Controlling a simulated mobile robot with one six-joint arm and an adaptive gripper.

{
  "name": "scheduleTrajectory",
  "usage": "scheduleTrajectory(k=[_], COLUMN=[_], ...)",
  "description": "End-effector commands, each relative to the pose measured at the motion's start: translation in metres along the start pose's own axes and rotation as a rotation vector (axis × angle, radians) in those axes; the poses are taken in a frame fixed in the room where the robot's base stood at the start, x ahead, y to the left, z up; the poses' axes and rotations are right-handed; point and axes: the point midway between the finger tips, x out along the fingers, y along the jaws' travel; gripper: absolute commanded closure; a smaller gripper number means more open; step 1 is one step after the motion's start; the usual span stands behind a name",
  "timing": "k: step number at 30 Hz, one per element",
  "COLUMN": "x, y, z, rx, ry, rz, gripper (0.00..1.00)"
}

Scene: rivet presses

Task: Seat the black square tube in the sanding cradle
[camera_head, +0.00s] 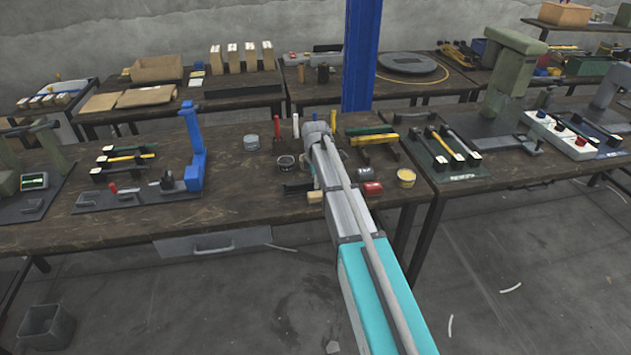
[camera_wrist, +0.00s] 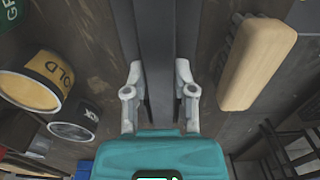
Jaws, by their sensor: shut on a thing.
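In the wrist view my gripper (camera_wrist: 158,78) is shut on the black square tube (camera_wrist: 158,40), with one finger on each side. The dark tube runs lengthwise from the top edge down between the fingers. Its ends do not show. In the head view my arm reaches over the middle bench, and its own links hide the fingers and the held tube. I cannot single out the sanding cradle with certainty. Racks holding coloured bars stand to the left, with green and yellow bars (camera_head: 128,156), and just right of my wrist, with green and yellow bars (camera_head: 372,136).
A wood-handled brush (camera_wrist: 257,62) lies right of the gripper. A gold-labelled tin (camera_wrist: 36,80) and a darker tin (camera_wrist: 75,120) stand left. A blue post (camera_head: 361,55) rises behind.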

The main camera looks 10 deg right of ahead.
Motion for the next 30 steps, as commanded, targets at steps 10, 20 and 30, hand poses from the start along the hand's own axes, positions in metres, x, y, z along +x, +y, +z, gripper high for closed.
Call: scheduleTrajectory(k=[10, 20, 30], x=[0.0027, 0.0026, 0.0026], y=[0.0, -0.0001, -0.0001], z=[0.0, 0.0, 0.0], rx=[0.0, 0.0, 0.0], ry=[0.0, 0.0, 0.0], rz=[0.0, 0.0, 0.0], gripper=[1.0, 0.37, 0.25])
